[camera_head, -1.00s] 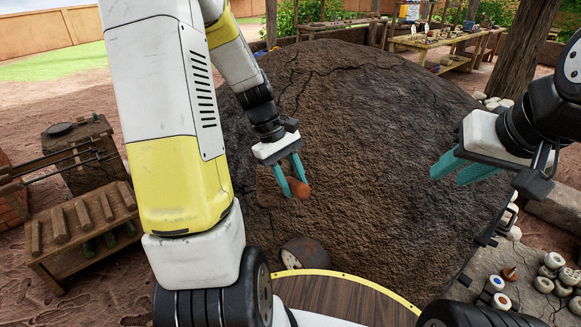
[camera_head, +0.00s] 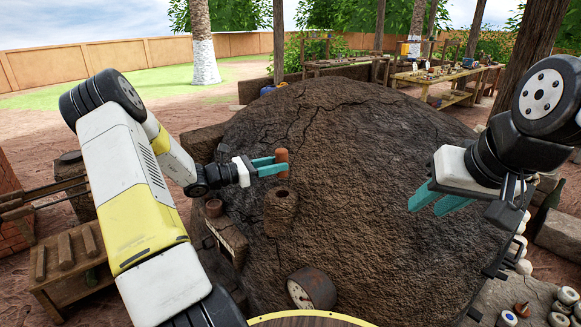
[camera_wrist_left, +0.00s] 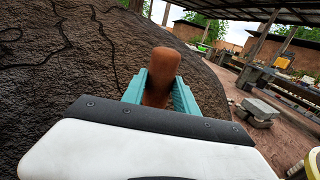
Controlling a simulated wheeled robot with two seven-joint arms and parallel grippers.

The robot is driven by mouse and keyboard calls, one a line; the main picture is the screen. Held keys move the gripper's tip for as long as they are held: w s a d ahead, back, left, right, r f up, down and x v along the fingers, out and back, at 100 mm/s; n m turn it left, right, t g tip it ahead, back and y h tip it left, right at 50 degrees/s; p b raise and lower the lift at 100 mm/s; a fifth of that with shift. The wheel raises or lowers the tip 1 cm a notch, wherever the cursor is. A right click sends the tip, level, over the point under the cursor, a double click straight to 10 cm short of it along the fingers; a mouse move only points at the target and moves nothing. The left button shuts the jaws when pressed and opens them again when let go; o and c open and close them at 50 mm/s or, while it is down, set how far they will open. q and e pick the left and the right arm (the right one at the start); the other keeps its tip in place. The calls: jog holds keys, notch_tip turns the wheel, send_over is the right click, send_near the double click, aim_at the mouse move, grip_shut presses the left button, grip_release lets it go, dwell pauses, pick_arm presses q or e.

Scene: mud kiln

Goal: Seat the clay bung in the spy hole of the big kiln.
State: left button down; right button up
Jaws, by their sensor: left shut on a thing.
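The clay bung (camera_head: 281,157) is a reddish-brown, rounded plug. My left gripper (camera_head: 276,166) is shut on it and holds it upright above the spy hole's short clay collar (camera_head: 281,210) on the big kiln's dark mud dome (camera_head: 370,170). The collar's dark round opening faces up, a little below the bung, with a visible gap between them. In the left wrist view the bung (camera_wrist_left: 163,68) stands between the teal fingers, and the spy hole is not visible. My right gripper (camera_head: 427,210) is open and empty, over the right side of the dome.
A wooden bench (camera_head: 65,265) stands at left, and several jars (camera_head: 563,305) at lower right. A long table (camera_head: 450,78) is behind.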

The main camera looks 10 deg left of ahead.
pick_arm(q)
send_over(276, 192)
jog(key=s, duration=0.2)
jog(key=shift+w+d+f, duration=0.15)
jog(key=shift+d+f, duration=0.05)
jog(key=shift+f, duration=1.25)
jog(key=shift+w+d+f, duration=0.1)
jog(key=shift+d+f, duration=0.05)
jog(key=shift+f, duration=1.3)
jog(key=shift+f, duration=2.25)
jog(key=c, duration=0.9)
grip_release()
jog(key=shift+s, duration=0.1)
jog(key=v, duration=0.7)
jog(key=shift+s+a, duration=0.15)
jog(key=shift+a, duration=0.25)
jog(key=shift+r, duration=0.1)
